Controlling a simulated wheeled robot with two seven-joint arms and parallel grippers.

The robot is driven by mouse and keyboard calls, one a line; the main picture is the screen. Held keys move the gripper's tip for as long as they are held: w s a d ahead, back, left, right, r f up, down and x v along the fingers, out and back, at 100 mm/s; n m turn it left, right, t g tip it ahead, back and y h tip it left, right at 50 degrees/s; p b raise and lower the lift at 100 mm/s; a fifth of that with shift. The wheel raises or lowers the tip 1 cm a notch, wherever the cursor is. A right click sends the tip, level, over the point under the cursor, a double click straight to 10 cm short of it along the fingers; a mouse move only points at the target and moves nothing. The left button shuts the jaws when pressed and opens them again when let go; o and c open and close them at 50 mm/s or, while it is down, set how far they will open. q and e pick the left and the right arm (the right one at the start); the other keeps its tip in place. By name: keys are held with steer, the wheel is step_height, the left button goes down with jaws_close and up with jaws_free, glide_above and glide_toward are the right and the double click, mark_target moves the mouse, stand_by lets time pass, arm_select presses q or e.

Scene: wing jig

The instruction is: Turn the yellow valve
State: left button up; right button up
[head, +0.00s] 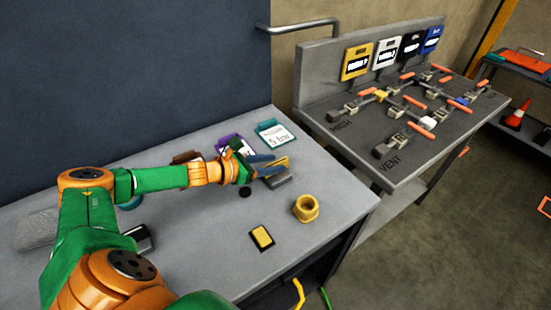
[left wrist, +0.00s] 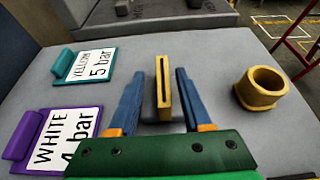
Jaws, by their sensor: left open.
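My left gripper (head: 270,164) is open over the grey table (head: 205,259). In the left wrist view its two blue fingers (left wrist: 171,70) stand either side of an upright yellow slotted plate (left wrist: 163,92) on a grey block; I cannot tell whether they touch it. In the head view the plate is partly hidden behind the fingers, above its grey block (head: 279,181). The yellow valve (head: 381,96) sits among pipes with orange handles on the panel bench (head: 370,148), well away from the gripper. A yellow tag (head: 357,62) hangs on the panel's back. My right gripper is not in view.
A teal "YELLOW 5 bar" card (left wrist: 84,65) and a purple "WHITE" card (left wrist: 55,138) lie left of the gripper in the wrist view. A yellow ring-shaped part (head: 306,208) and a yellow-black box (head: 261,237) stand on the table. A gap separates table and bench.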

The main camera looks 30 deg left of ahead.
arm_select(q)
steer(key=shift+w+d, duration=0.2)
steer(key=shift+w, duration=0.2)
steer(key=shift+w+d+f, duration=0.1)
steer(key=shift+d+f, duration=0.1)
steer(key=shift+d, duration=0.05)
jaws_close()
